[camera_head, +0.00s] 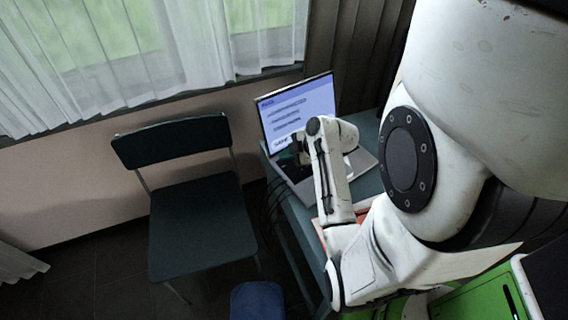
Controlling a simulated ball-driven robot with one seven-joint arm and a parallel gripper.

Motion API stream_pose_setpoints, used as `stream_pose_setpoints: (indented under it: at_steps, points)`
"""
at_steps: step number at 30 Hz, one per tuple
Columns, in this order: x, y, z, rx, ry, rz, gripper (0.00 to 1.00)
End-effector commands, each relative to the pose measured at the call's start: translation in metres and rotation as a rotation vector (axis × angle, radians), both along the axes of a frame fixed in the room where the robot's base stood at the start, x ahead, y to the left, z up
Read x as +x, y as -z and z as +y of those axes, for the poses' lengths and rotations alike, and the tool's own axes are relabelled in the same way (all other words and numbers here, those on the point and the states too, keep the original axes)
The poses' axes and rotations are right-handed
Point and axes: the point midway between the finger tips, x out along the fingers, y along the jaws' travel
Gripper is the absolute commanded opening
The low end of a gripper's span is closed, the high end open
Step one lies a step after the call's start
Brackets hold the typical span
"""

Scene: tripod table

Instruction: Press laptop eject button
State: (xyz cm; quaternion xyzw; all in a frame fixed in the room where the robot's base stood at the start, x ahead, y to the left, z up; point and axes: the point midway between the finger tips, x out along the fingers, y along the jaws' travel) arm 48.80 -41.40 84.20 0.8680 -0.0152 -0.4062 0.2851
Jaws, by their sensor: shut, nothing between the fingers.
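An open laptop (322,100) stands on a blue-grey table with its lit screen facing me. Its silver base (360,162) shows on both sides of my forearm, which crosses in front of it. My gripper (291,157) is small and dark in this view, over the left part of the laptop base near the bottom of the screen. It is shut and empty. I cannot tell whether it touches the laptop. The eject button cannot be made out.
A dark green chair (196,215) stands left of the blue-grey table (370,186). Dark cables hang at the table's left edge. A blue seat (257,301) is at the bottom. A green object (480,292) is at lower right. A curtained window is behind.

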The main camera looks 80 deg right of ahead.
Motion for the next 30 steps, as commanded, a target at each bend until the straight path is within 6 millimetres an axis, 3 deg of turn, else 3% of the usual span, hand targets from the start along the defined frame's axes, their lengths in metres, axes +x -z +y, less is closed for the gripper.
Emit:
stream_pose_setpoints:
  at_steps: [9,30]
  points:
    - [0.000,-0.031,0.000,-0.001,-0.002,0.001,0.00]
    - [0.000,-0.031,0.000,0.000,-0.001,0.001,0.00]
